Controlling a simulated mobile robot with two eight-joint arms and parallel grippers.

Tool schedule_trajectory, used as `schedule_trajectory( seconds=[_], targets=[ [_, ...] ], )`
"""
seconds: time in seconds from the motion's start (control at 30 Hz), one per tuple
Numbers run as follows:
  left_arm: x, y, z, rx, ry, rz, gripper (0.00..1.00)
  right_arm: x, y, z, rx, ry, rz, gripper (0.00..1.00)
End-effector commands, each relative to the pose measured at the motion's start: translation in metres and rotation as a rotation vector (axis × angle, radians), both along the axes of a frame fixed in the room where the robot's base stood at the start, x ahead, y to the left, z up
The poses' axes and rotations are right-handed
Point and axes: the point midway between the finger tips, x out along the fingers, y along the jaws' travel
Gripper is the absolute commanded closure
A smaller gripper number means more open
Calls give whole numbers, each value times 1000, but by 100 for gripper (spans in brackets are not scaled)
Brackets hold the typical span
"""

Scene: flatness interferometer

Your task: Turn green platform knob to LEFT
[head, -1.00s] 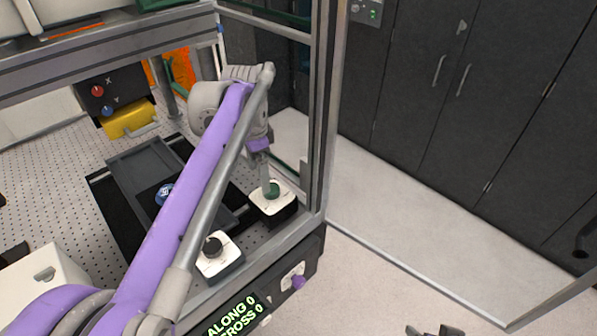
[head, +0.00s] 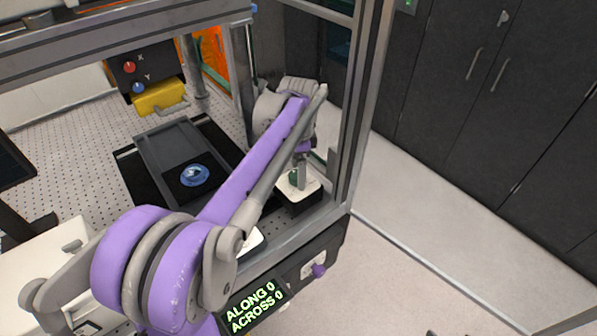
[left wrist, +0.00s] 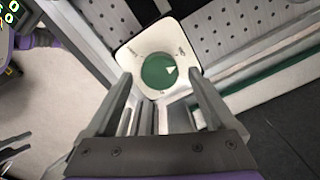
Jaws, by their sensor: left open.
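The green platform knob (head: 294,177) sits on a white-topped box at the near right corner of the frame, partly hidden by my left gripper in the head view. In the left wrist view the green knob (left wrist: 156,72) is a round disc with a white pointer mark near its right side. Its white plate (left wrist: 134,53) carries small labels that are too small to read surely. My left gripper (head: 302,184) is open and points down at the knob. In the left wrist view its fingers (left wrist: 160,92) stand apart on either side of the knob's near part; contact cannot be told.
A metal post (head: 361,120) stands just right of the knob. A second white plate (head: 252,240) is mostly hidden by my arm. A stage with a blue-marked disc (head: 195,175) lies left.

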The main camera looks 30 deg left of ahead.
Motion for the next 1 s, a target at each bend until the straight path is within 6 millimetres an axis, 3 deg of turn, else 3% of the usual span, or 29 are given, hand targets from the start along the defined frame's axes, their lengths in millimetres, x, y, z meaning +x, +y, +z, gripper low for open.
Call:
schedule_trajectory(
  seconds=[0.37, 0.87, 1.0],
  targets=[
    [0, 0, -8, 0, 0, 0, 11, 0, 0, 0, 0, 0, 0, 11],
    [0, 0, -8, 0, 0, 1, 96, 0, 0, 0, 0, 0, 0, 11],
    [0, 0, -8, 0, 0, 5, 96, 0, 0, 0, 0, 0, 0, 11]
  ],
)
